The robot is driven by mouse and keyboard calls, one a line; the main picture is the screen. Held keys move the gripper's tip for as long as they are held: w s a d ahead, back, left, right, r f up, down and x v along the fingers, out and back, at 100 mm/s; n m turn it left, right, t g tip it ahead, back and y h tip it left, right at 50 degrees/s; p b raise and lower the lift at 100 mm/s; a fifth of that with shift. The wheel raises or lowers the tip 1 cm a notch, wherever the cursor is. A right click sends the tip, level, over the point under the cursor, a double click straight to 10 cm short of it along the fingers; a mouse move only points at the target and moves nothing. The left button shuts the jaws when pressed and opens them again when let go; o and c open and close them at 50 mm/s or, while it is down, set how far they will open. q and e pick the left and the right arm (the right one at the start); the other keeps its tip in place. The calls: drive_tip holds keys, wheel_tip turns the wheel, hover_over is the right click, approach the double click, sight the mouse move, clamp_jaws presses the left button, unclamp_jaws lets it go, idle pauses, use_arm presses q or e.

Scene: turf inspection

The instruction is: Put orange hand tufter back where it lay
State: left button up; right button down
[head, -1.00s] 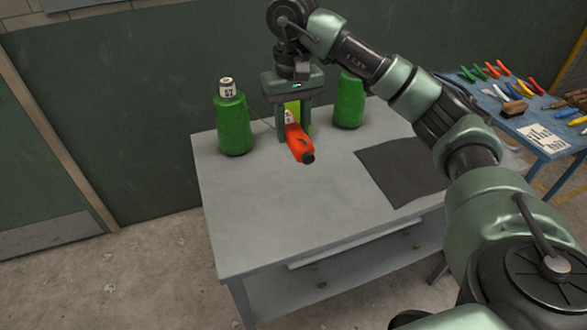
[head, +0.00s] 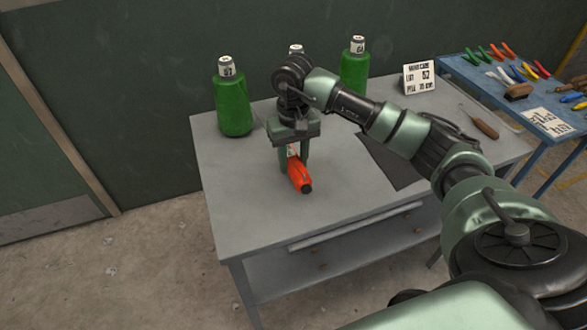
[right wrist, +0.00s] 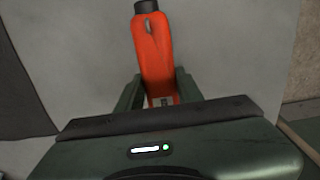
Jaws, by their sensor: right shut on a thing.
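The orange hand tufter (head: 300,177) has a black end cap and is held between the fingers of my right gripper (head: 295,160). It is over the left middle of the grey table (head: 240,210); I cannot tell whether it touches the top. In the right wrist view the tufter (right wrist: 154,50) points away from the fingers (right wrist: 158,92), its black end farthest out, with the grey table top behind it. My left gripper is not in view.
Green yarn cones (head: 232,107) stand along the table's back edge, one mostly behind my arm. A dark mat (head: 390,165), a sign card (head: 419,77) and a wooden-handled tool (head: 480,122) are to the right. A blue table (head: 500,95) holds several tools. The table's front left is clear.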

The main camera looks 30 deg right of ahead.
wheel_tip(320, 180, down, 4)
drive_tip(key=shift+r+p, duration=0.25)
drive_tip(key=shift+p, duration=0.1)
drive_tip(key=shift+f, duration=0.2)
drive_tip(key=shift+f, duration=0.1)
drive_tip(key=c, duration=1.3)
unclamp_jaws()
drive_tip(key=shift+f, duration=0.1)
drive_tip(key=shift+c, duration=0.2)
drive_tip(key=o, duration=0.4)
